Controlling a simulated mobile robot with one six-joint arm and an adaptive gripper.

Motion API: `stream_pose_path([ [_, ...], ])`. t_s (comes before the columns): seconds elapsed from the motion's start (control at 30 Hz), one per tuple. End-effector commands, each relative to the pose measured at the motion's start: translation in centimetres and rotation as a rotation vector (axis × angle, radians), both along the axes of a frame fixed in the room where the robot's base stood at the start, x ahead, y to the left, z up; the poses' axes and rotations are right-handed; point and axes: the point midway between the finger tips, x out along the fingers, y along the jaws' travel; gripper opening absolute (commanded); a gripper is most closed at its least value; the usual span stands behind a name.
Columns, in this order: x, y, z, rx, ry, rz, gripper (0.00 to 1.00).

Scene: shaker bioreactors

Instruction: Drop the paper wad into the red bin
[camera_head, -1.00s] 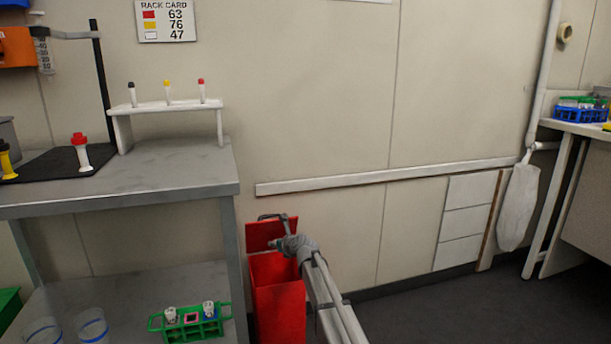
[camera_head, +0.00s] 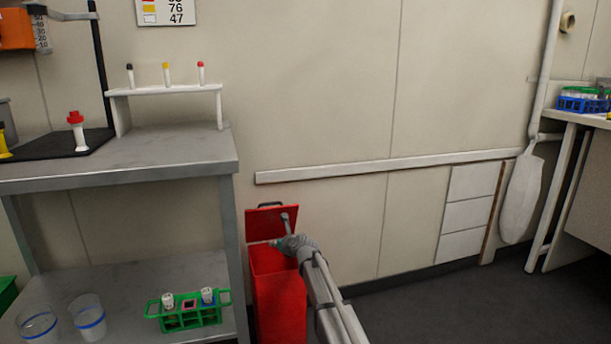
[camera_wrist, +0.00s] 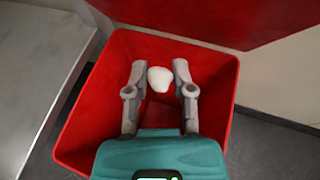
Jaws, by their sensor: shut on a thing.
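The red bin (camera_head: 278,305) stands on the floor beside the grey shelf, with its lid (camera_head: 266,222) raised against the wall. My gripper (camera_head: 271,233) is at the bin's mouth in the head view. In the wrist view my gripper (camera_wrist: 159,72) points down over the bin's opening (camera_wrist: 80,135), inside its rim as seen from above. The white paper wad (camera_wrist: 160,80) sits between the two grey fingertips, and the gripper is shut on it. The wad cannot be made out in the head view. The bin's floor is partly hidden by the gripper.
The grey shelf unit (camera_head: 180,165) stands close on the bin's left, with a white tube rack (camera_head: 165,91) on top. A green rack (camera_head: 190,316) and two clear beakers (camera_head: 88,318) are on its lower shelf. The floor (camera_head: 450,300) to the right is clear.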

Motion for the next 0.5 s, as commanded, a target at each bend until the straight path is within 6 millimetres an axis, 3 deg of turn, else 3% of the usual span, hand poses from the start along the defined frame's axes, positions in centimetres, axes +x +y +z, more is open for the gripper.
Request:
stream_pose_path([
  [0.07, 0.00, -0.02, 0.02, 0.000, 0.000, 0.000, 0.19],
  [0.1, 0.01, -0.03, 0.02, 0.000, 0.000, 0.000, 0.37],
  [0.3, 0.02, -0.07, 0.01, 0.000, 0.000, -0.001, 0.72],
  [0.5, 0.03, -0.10, 0.01, 0.000, 0.000, -0.001, 0.72],
])
